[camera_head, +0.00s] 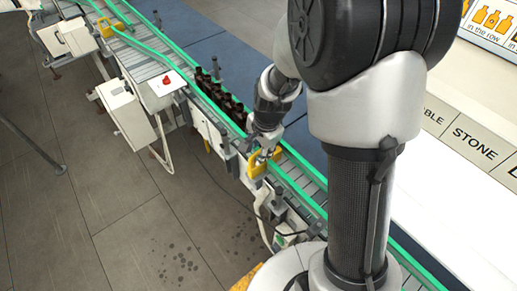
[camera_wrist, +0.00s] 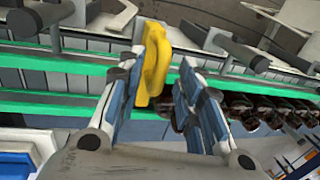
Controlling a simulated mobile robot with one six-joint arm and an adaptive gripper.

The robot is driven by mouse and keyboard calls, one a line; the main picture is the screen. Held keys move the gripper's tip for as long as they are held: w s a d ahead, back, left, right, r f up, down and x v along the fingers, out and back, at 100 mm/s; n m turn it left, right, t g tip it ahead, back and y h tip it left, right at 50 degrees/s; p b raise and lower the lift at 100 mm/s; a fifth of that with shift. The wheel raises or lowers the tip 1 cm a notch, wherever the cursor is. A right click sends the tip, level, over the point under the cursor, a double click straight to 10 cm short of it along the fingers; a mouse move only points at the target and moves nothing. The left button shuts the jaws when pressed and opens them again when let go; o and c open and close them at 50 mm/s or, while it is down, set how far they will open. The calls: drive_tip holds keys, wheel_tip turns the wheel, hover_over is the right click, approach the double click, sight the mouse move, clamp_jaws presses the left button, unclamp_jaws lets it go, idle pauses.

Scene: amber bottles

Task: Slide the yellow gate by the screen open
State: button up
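A yellow gate (camera_head: 259,163) stands at the green-railed conveyor, just past the near end of the bottle row. In the wrist view the yellow gate (camera_wrist: 153,62) shows between my fingers, closer to the left one. My gripper (camera_head: 266,152) is at this gate in the head view and partly covers it. In the wrist view my gripper (camera_wrist: 160,80) has its fingers spread apart; whether either touches the gate is unclear. A second yellow gate (camera_head: 106,27) stands farther up the conveyor. I cannot clearly make out a screen by either gate.
Dark amber bottles (camera_head: 222,100) stand in a row on the conveyor; they also show right of my fingers in the wrist view (camera_wrist: 262,112). A white box with a red button (camera_head: 166,81) is beside the line. My arm hides part of the conveyor's near end.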

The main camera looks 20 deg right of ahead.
clamp_jaws()
idle(0.6)
